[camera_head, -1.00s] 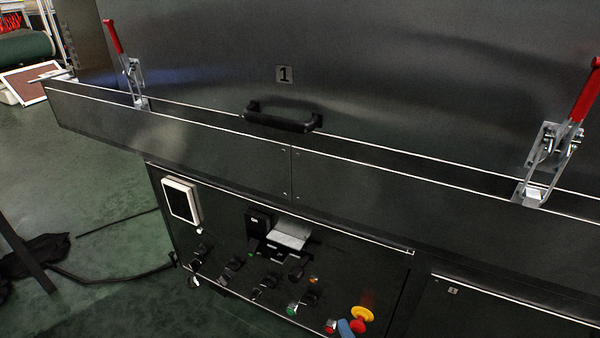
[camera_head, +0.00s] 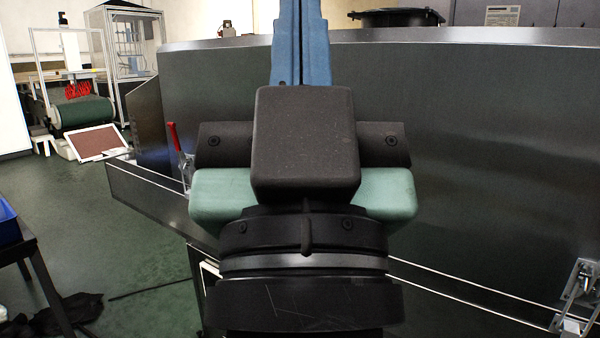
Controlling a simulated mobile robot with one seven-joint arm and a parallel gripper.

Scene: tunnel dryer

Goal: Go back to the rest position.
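My gripper (camera_head: 301,45) rises upright in the middle of the head view, seen from behind. Its black wrist rings and black housing fill the lower centre, with pale green parts sticking out on both sides. A blue tapered part reaches up to the top edge of the picture. Nothing held is visible. The dryer's large dark metal wall (camera_head: 500,150) stands behind my gripper, which hides its middle part. No contact between them shows.
A red-handled clamp (camera_head: 173,137) is partly hidden left of my gripper; another clamp (camera_head: 578,290) is at lower right. A dark table (camera_head: 40,270) with a blue bin (camera_head: 7,222) stands at the left edge. Green floor (camera_head: 120,240) lies open between table and dryer, with a cable across it.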

